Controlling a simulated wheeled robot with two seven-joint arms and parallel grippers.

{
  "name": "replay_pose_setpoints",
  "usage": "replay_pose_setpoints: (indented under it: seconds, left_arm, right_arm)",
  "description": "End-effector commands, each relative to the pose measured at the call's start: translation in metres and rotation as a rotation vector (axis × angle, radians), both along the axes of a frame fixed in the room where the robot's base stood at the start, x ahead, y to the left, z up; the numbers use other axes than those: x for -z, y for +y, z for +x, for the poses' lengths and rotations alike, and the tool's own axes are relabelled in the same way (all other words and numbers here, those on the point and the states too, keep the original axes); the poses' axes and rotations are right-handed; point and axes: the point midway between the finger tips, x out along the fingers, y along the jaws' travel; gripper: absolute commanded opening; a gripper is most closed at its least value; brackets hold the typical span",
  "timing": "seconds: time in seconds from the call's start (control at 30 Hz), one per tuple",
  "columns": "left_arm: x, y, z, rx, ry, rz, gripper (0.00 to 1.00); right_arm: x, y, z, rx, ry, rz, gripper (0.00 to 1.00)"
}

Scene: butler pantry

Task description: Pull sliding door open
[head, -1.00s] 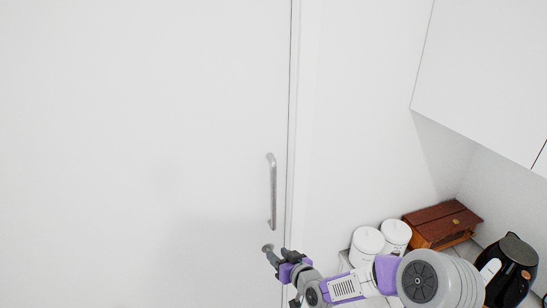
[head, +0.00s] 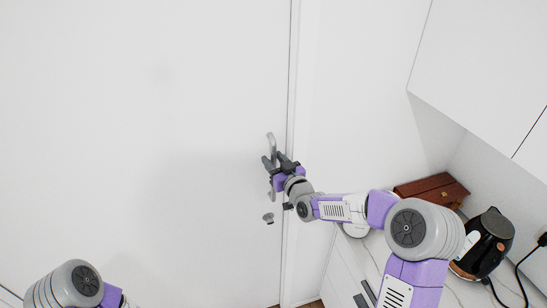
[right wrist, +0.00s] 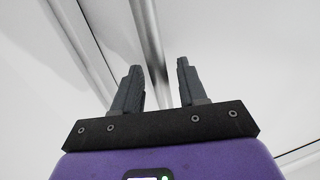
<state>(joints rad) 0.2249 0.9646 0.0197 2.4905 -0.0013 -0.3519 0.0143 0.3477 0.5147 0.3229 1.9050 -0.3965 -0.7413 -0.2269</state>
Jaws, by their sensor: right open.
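The white sliding door (head: 150,120) fills the left and middle of the head view. Its vertical metal bar handle (head: 271,140) is near the door's right edge, partly hidden by my right gripper (head: 274,160). In the right wrist view the handle (right wrist: 149,40) runs down into the gap between the two dark fingers of the right gripper (right wrist: 158,75), which are open and apart. I cannot tell how deep the bar sits between them. My left arm shows at the bottom left, but its gripper is out of view.
To the right a counter holds a brown wooden box (head: 432,190) and a black appliance (head: 484,240) with a cord. A white wall cabinet (head: 480,70) hangs above.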

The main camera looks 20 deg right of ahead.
Motion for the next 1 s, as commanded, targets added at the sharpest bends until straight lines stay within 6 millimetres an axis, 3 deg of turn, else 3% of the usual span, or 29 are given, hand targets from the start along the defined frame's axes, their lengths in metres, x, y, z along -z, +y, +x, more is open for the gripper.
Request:
replay_pose_setpoints:
  seconds: [0.37, 0.63, 1.0]
  left_arm:
    - [-0.0016, 0.0, 0.0001, 0.0, 0.0, 0.0, 0.43]
    - [-0.0017, 0.0, 0.0001, 0.0, 0.0, 0.0, 0.43]
    - [0.0004, 0.0, 0.0001, 0.0, 0.0, 0.0, 0.43]
  right_arm:
    - [0.0003, 0.0018, 0.0054, -0.001, 0.0, 0.0, 0.4]
    - [0.0002, 0.0017, 0.0052, -0.001, 0.0, 0.0, 0.0]
    - [0.0006, 0.0017, 0.007, 0.005, -0.001, 0.0, 0.0]
